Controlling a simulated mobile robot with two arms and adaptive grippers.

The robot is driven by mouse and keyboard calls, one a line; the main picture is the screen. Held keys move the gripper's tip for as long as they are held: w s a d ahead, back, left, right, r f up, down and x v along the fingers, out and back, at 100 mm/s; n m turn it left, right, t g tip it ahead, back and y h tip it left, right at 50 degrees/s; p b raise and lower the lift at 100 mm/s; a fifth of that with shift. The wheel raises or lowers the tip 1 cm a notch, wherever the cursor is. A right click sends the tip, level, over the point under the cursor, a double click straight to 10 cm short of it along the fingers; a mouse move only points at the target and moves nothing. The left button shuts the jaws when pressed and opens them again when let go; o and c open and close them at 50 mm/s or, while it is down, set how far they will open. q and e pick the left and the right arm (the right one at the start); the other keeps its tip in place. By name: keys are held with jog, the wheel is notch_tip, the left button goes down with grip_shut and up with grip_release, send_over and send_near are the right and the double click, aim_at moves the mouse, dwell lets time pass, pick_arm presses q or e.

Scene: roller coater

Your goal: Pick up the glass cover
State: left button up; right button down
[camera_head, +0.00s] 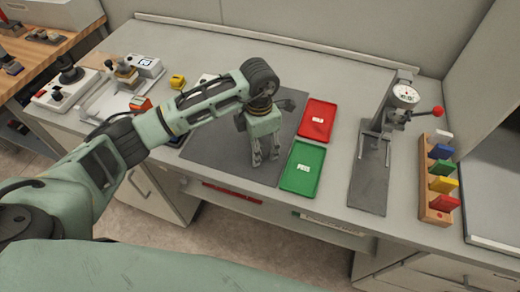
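I cannot make out a glass cover in the head view. My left arm reaches in from the left, and its gripper (266,160) points down over the front part of the dark grey mat (215,150), just left of the green tray. A small gap shows between its two fingers. I cannot tell whether something thin or clear is between them. The arm and gripper hide part of the mat and what lies behind. My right gripper is not in view.
A red tray (317,119) and a green tray (302,169) lie right of the mat. Further right stand a dial gauge stand (371,180) and a wooden rack (436,205) with coloured pieces. Several devices, including a joystick box (70,88), fill the bench's left.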

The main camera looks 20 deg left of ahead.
pick_arm(q)
jog(key=c, duration=1)
jog(key=shift+r, duration=0.15)
